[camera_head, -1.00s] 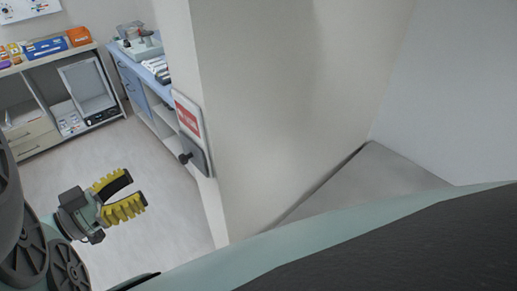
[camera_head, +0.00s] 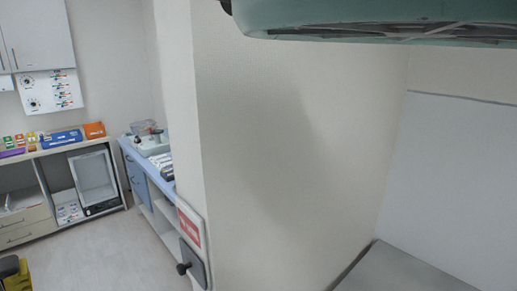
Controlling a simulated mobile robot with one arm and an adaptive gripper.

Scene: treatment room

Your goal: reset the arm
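My gripper (camera_head: 15,272) shows only in part at the lower left corner, where a piece of a yellow finger pad is visible against dark parts. The rest of my gripper and most of the arm are outside the picture, so its opening cannot be seen. Nothing can be seen held in it.
A pale wall (camera_head: 290,150) fills the middle, with a red-and-white sign (camera_head: 190,228) on its edge. Shelves (camera_head: 45,150) with boxes and a blue cabinet (camera_head: 137,180) stand at the left. Floor (camera_head: 100,255) before them is clear. A teal part with a slotted underside, unidentified, crosses the top right.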

